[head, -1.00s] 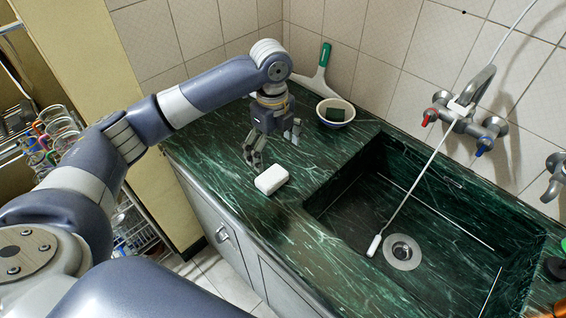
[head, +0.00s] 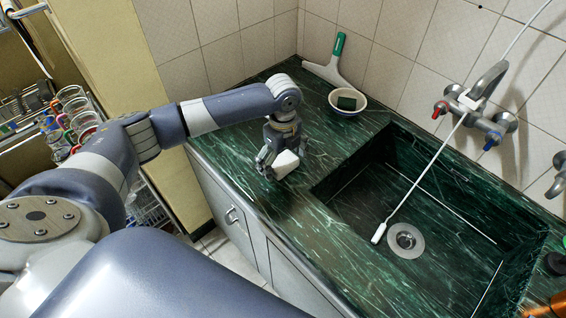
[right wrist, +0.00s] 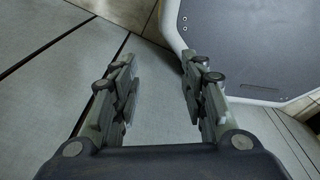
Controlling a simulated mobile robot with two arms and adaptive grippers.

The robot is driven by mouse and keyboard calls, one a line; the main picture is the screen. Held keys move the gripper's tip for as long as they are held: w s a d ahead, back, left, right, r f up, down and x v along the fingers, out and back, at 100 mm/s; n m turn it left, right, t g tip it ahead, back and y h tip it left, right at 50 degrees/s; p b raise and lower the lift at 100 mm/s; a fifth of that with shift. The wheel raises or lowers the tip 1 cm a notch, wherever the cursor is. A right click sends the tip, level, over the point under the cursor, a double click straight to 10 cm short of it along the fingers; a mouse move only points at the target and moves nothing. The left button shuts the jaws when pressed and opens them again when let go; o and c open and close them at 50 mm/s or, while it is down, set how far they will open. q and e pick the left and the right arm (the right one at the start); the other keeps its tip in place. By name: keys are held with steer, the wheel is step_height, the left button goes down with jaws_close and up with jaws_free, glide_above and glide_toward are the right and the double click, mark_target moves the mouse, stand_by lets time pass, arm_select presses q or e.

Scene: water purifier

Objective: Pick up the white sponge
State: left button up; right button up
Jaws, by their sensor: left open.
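The white sponge (head: 286,163) lies on the green marble counter, left of the sink, in the head view. My left gripper (head: 277,166) is down at the sponge, with its fingers open around or beside it; part of the sponge is hidden behind them. I cannot tell whether the fingers touch it.
The sink (head: 440,215) lies right of the sponge, with a white hose end (head: 379,233) in it. Glasses (head: 72,118) sit on a rack at left.

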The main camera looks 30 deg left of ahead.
mark_target(282, 162)
arm_select(q)
steer(key=c, duration=0.6)
steer(key=shift+s, duration=0.1)
steer(key=c, duration=0.4)
steer(key=shift+c, duration=0.2)
steer(key=shift+r, duration=0.65)
step_height(282, 162, up, 2)
steer(key=shift+s+r+b, duration=0.1)
steer(key=shift+r+b, duration=0.05)
steer(key=shift+b, duration=0.35)
steer(key=s+d, duration=0.1)
steer(key=s, duration=0.3)
steer(key=s+d+r+b, duration=0.1)
steer(key=s, duration=0.9)
steer(key=shift+s+d+r, duration=0.1)
steer(key=shift+d+r, duration=0.05)
steer(key=shift+d, duration=0.25)
steer(key=shift+s+d+r+b, duration=0.15)
steer(key=shift+s+b, duration=0.15)
steer(key=shift+s, duration=0.35)
arm_select(e)
steer(key=shift+s+f, duration=0.5)
steer(key=shift+f, duration=0.2)
steer(key=shift+s+f, duration=0.45)
steer(key=shift+f, duration=0.2)
